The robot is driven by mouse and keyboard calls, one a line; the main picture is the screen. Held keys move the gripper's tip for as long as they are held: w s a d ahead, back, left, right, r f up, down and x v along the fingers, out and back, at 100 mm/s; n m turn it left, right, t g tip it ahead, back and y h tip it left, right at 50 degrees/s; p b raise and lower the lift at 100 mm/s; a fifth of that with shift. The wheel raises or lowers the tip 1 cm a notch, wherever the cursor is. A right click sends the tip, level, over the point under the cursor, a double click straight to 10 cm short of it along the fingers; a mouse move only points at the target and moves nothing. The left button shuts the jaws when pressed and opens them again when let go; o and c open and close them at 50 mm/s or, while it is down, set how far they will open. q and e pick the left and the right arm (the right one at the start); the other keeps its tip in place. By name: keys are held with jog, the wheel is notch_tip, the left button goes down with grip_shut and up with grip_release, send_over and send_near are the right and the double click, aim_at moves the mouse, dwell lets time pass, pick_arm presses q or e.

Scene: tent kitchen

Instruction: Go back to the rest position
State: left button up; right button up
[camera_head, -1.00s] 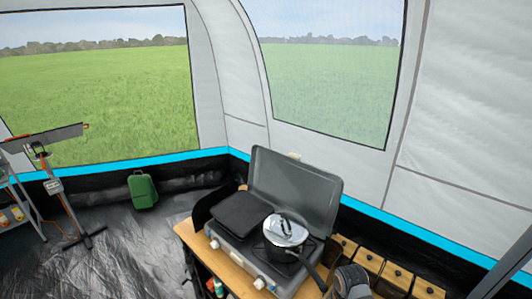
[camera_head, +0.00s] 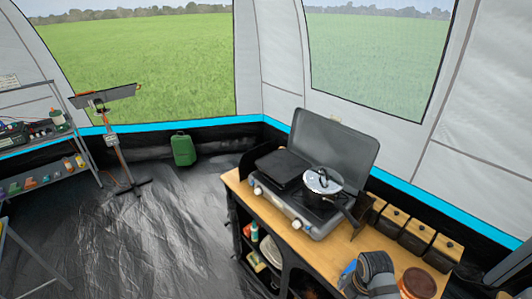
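A flat black plate (camera_head: 282,168) covers the left side.
Dark boxes with wooden lids (camera_head: 415,236) line the table's right side, near a brown round container (camera_head: 418,284). Shelves (camera_head: 43,165) stand at far left, a tool stand (camera_head: 118,150) beside them. A green canister (camera_head: 183,150) stands by the wall. The dark floor (camera_head: 170,235) between is clear.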

jog(key=s+a+r+m+t, duration=0.1)
jog(key=s+r+m+t, duration=0.45)
jog(key=m, duration=1.55)
jog(key=s+d+f+g+b, duration=0.1)
jog(key=s+f+b, duration=0.1)
jog(key=f, duration=0.8)
jog(key=s+d+f+m+g+b, duration=0.1)
jog(key=s+f+g+b, duration=0.1)
jog(key=f, duration=0.9)
jog(key=s+d+f+g+b, duration=0.1)
jog(key=f+b, duration=0.2)
jog(key=f, duration=0.7)
pick_arm(q)
notch_tip(320, 180, down, 12)
jog(key=s+b, duration=0.1)
jog(key=b, duration=0.3)
jog(key=shift+s+r, duration=0.15)
jog(key=shift+r, duration=0.05)
jog(key=shift+o, duration=0.5)
pick_arm(e)
jog(key=s+f, duration=1.8)
jog(key=f, duration=0.3)
jog(key=shift+s+d+g+h, duration=0.3)
jog(key=shift+s+d+g, duration=0.05)
jog(key=shift+d+g, duration=0.1)
